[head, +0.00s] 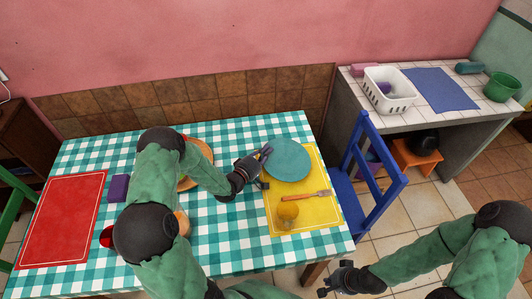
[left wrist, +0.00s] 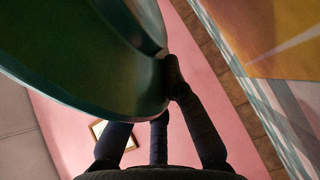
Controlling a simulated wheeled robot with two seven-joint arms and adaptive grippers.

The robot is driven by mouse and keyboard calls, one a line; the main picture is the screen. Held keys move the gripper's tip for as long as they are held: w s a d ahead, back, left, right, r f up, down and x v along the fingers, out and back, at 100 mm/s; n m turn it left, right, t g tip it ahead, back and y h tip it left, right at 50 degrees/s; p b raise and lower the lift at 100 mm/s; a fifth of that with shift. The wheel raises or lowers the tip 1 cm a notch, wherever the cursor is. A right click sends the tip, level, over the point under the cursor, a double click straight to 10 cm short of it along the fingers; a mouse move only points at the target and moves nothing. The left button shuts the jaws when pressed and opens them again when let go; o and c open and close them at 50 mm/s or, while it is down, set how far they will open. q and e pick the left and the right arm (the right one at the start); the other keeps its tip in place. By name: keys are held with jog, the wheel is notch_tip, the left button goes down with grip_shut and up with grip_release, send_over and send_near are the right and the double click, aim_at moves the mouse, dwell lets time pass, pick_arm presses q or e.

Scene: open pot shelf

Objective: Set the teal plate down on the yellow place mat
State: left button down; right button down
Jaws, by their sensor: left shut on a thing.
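The teal plate (head: 288,159) is round and hangs over the far part of the yellow place mat (head: 329,208). My left gripper (head: 265,166) is shut on the plate's left rim. In the left wrist view the plate (left wrist: 85,60) fills the upper left, with dark fingers (left wrist: 172,85) at its rim. There the mat (left wrist: 285,35) shows at the upper right, with a gap between it and the plate. My right gripper (head: 335,279) looks open and empty, low in the head view, off the table's right side.
On the mat lie a wooden-handled utensil (head: 308,195) and a yellow round thing (head: 288,211), with a glass-like thing near it. A red mat (head: 62,220) and a purple block (head: 118,188) are at left. A blue chair (head: 368,185) stands right of the table.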

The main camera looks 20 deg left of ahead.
pick_arm(q)
jog(key=shift+s+d+f, duration=0.1)
jog(key=shift+s+f, duration=0.05)
jog(key=shift+f, duration=0.3)
jog(key=shift+s+d+f, duration=0.1)
jog(key=shift+s+f, duration=0.05)
jog(key=shift+f, duration=0.3)
jog(key=c, duration=1.3)
grip_release()
jog(key=shift+f, duration=0.1)
jog(key=shift+s, duration=0.15)
jog(key=shift+s+a, duration=0.15)
jog(key=shift+s, duration=0.45)
jog(key=v, duration=0.2)
jog(key=r+v, duration=0.1)
jog(key=v, duration=0.2)
jog(key=shift+a, duration=0.1)
jog(key=shift+s+a+r, duration=0.15)
jog(key=shift+s+r, duration=0.05)
jog(key=shift+s, duration=0.15)
jog(key=shift+r, duration=0.15)
jog(key=shift+w+a+r, duration=0.1)
jog(key=shift+w+r, duration=0.05)
